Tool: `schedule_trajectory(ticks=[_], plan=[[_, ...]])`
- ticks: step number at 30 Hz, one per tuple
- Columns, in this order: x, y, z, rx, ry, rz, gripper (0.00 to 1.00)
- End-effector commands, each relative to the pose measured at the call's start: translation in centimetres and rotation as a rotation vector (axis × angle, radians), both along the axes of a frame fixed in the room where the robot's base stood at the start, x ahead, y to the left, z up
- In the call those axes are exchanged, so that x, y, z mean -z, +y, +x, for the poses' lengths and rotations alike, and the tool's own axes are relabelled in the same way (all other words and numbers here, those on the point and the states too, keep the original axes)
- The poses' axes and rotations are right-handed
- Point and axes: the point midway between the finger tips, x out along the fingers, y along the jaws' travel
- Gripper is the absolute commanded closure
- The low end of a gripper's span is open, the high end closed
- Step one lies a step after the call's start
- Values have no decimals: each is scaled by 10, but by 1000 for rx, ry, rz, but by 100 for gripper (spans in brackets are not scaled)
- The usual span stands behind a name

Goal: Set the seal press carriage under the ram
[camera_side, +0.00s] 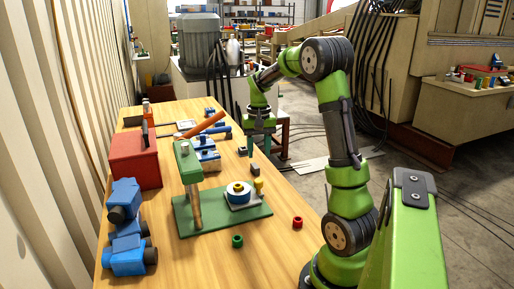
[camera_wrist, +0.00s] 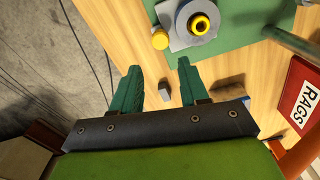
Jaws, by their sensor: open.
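The seal press has a green base plate (camera_side: 220,219) with an upright green head and post (camera_side: 187,163) at its left. The carriage (camera_side: 243,203) is a grey block bearing a pale disc with a yellow ring in its middle. It sits on the right part of the plate, apart from the post in the side view. A yellow knob (camera_side: 259,184) stands at its edge. The wrist view shows the carriage (camera_wrist: 178,40) and knob (camera_wrist: 160,38) beyond my fingertips. My gripper (camera_side: 261,150) is open and empty above the table, behind the carriage; its fingers (camera_wrist: 159,68) point toward it.
A small grey block (camera_side: 255,170) lies near the plate. A red rags box (camera_side: 134,160), blue vise-like device (camera_side: 127,232) and blue-grey unit (camera_side: 206,154) stand left and behind. The table's right edge is close.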

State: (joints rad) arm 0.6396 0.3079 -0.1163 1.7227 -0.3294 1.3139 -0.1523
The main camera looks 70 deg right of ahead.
Motion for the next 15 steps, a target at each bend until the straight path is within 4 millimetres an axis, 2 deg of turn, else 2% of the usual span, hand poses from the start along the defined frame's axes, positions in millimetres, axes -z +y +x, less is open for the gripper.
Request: schedule_trajectory(ticks=[3,9,15], plan=[[28,1,0,0,4,4,56],[69,0,-1,0,3,3,56],[96,1,0,-1,1,2,56]])
